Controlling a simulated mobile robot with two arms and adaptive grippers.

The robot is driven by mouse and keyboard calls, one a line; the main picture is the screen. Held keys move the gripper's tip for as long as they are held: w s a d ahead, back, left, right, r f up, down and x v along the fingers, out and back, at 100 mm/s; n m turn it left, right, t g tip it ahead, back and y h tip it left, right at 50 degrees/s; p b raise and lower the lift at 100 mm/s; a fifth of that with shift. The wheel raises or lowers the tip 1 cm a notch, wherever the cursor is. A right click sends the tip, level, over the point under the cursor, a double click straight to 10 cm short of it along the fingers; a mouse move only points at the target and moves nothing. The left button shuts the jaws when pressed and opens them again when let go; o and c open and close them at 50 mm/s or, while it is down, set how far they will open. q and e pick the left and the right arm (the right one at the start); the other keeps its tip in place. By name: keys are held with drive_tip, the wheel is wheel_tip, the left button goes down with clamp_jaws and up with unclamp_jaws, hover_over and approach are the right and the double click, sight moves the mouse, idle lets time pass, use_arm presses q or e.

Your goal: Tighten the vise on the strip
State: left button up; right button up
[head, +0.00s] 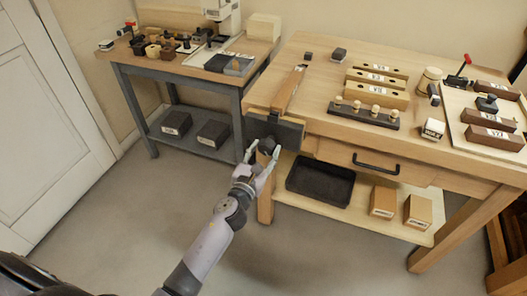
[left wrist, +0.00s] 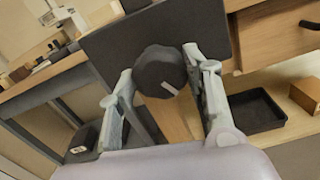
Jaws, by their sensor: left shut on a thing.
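The dark vise (head: 285,133) is at the front left corner of the wooden bench; its broad plate (left wrist: 110,45) fills the upper left wrist view. The long wooden strip (head: 289,88) lies on the bench top, its near end at the vise; whether the jaws touch it cannot be told. The round dark vise knob (head: 267,145) faces me. In the left wrist view the knob (left wrist: 158,68) has a pale line pointing down to the right. My left gripper (head: 263,149) is shut on this knob, a finger on either side. My right gripper is not in view.
Labelled blocks (head: 376,92) and a dark peg holder (head: 363,114) stand on the bench right of the strip. Below are a drawer handle (head: 376,164) and a black tray (head: 320,181) on the shelf. A grey side table (head: 180,75) stands left. The floor in front is clear.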

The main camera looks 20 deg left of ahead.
use_arm(q)
drive_tip(key=shift+f, duration=0.1)
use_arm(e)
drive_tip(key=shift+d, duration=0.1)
use_arm(q)
drive_tip(key=m, duration=0.2)
drive_tip(key=shift+m, duration=0.7)
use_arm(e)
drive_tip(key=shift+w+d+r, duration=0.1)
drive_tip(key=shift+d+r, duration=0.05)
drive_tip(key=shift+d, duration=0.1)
